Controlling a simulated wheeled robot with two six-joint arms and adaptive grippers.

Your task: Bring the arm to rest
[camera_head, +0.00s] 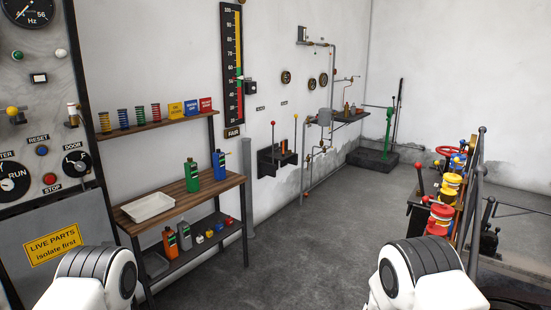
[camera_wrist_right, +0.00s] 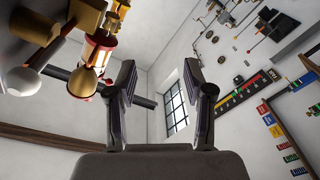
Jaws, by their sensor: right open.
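My right gripper (camera_wrist_right: 158,85) shows in the right wrist view with its two dark fingers spread apart. Nothing is between the fingers; only the far white wall and part of a window show past them. A dark bar passes behind the left finger, and I cannot tell how near it is. In the head view only white and black links of my two arms show at the bottom left and bottom right. Both grippers are out of that view, and my left gripper is in neither view.
A machine with red and yellow parts (camera_head: 440,215) stands at right; its parts loom at upper left in the wrist view (camera_wrist_right: 98,50). A wooden bench (camera_head: 165,195) with bottles and a white tray (camera_head: 148,207) stands at left. The grey floor (camera_head: 310,235) between them is clear.

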